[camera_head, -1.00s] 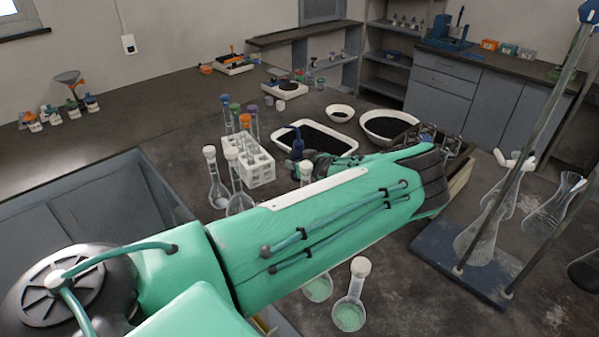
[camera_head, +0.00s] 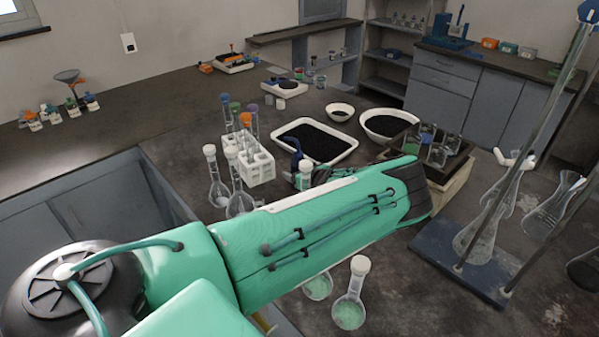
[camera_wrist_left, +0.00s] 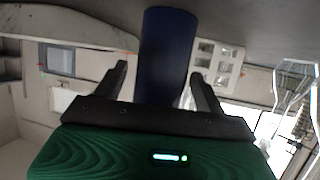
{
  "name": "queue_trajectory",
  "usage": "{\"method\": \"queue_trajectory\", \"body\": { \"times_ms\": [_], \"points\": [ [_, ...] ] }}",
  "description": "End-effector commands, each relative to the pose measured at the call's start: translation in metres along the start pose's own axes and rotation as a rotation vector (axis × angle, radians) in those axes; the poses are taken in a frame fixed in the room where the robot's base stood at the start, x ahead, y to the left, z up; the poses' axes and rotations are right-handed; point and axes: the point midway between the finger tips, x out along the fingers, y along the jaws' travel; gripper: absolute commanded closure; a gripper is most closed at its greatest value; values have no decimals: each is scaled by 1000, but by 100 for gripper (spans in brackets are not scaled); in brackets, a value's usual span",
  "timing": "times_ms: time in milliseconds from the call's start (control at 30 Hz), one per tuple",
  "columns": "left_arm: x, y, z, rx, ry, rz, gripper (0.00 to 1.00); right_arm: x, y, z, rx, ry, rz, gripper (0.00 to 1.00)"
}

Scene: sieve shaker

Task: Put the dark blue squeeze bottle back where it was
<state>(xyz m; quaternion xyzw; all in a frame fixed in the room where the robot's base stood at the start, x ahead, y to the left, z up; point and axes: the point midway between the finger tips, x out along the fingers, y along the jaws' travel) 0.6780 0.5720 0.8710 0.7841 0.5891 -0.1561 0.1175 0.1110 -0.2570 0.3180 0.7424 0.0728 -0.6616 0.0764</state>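The dark blue squeeze bottle (camera_head: 296,152) is in the middle of the head view, in front of the white tray of black grains (camera_head: 345,154). It also fills the centre of the left wrist view (camera_wrist_left: 166,55), between the two fingers. My left gripper (camera_wrist_left: 160,80) is around the bottle and appears shut on it, though a thin gap shows beside one finger. In the head view my green forearm hides most of the gripper. Whether the bottle's base touches the table cannot be told. My right gripper is not in view.
A white tube rack (camera_head: 262,172) and stoppered flasks (camera_head: 218,190) stand left of the bottle. A white-capped vessel (camera_head: 305,178) is close beside it. A box of bottles (camera_head: 455,165) and a blue-based stand (camera_head: 450,258) are to the right. A flask of green grains (camera_head: 349,312) stands in front.

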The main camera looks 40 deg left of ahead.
Motion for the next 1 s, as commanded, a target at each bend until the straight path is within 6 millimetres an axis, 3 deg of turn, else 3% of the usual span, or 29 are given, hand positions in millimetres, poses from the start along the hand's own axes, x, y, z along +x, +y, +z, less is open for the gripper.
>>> {"method": "queue_trajectory", "body": {
  "times_ms": [233,367,633,700,800,1000],
  "points": [
    [-2,0,-6,0,1,0,28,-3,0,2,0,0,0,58],
    [-14,1,-3,1,0,1,28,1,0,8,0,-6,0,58],
    [-62,1,-3,1,2,2,28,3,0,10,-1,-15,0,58],
    [-76,0,-9,-1,-2,-1,28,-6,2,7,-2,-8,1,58],
    [-94,0,-8,0,-1,0,28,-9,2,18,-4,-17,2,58],
    [-113,-1,-6,-2,0,-4,28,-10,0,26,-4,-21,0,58]
  ]
}}
